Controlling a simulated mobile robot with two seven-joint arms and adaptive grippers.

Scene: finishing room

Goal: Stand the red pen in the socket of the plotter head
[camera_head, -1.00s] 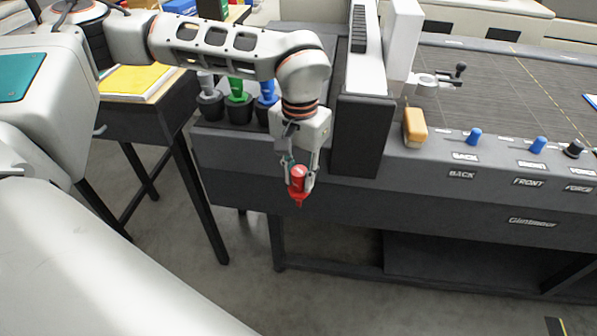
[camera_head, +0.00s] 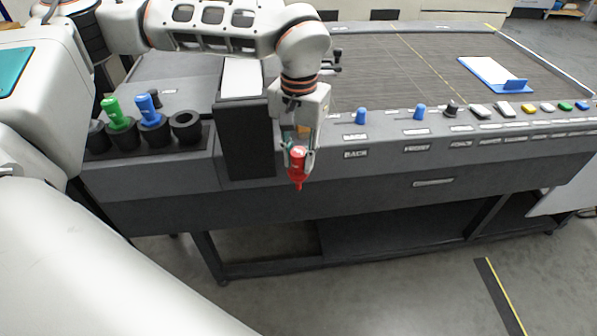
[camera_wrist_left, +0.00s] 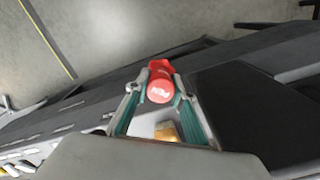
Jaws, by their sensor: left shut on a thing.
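The red pen (camera_head: 298,162) is held in my left gripper (camera_head: 299,160), tip down and roughly upright, in front of the plotter's front face. In the left wrist view the red pen (camera_wrist_left: 160,88) shows its cap end, between the two fingers (camera_wrist_left: 158,90) that are shut on it. The plotter head is mostly hidden behind my left arm; a small dark knob (camera_head: 335,56) shows just right of the arm. The socket cannot be seen. My right gripper is not in view.
A rack at the left holds a green pen (camera_head: 117,112), a blue pen (camera_head: 149,109) and an empty black cup (camera_head: 187,127). A dark end block (camera_head: 247,138) stands left of the gripper. Blue knobs (camera_head: 420,111) line the panel; a blue-edged pad (camera_head: 488,74) lies on the bed.

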